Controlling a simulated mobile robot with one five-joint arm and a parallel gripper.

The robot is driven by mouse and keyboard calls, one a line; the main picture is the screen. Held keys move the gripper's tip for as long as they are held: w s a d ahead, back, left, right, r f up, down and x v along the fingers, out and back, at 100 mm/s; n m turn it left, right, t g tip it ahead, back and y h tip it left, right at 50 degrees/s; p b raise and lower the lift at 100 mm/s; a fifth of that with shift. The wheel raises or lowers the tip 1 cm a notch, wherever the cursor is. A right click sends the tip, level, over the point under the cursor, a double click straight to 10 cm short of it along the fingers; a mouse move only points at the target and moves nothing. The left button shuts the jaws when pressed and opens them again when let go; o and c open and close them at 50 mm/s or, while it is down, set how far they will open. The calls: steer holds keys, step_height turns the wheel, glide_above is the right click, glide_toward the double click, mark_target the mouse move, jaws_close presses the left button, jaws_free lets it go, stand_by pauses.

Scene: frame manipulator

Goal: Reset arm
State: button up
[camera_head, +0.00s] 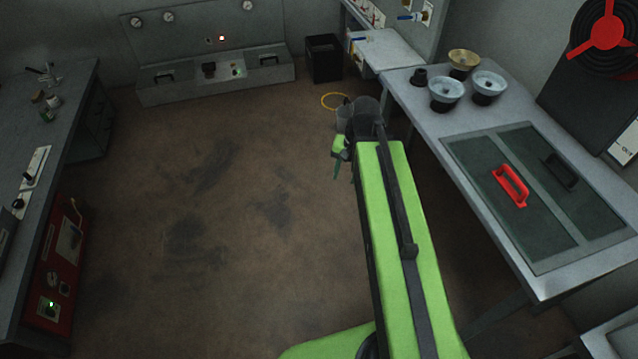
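My green arm reaches forward from the bottom of the head view, over the brown floor and just left of the right-hand table. My gripper (337,160) shows at the far end of the arm, as a small green part with a dark green finger pointing down. It hangs over open floor and touches nothing that I can see. The arm's dark end joint partly covers it, and it is too small to tell whether it is open or shut.
The right table (437,117) bears several bowls and a dark panel with a red handle (511,186). A black bin (323,58) and a yellow ring (335,101) are on the floor ahead. A workbench (62,110) and red cabinet (62,265) line the left. The middle floor is clear.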

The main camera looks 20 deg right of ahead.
steer(key=s+a+n+h, duration=0.1)
steer(key=a+n, duration=0.5)
steer(key=a, duration=0.3)
steer(key=shift+a+g, duration=0.15)
steer(key=shift+g, duration=0.15)
steer(key=shift+r+p, duration=0.55)
steer(key=shift+p, duration=0.1)
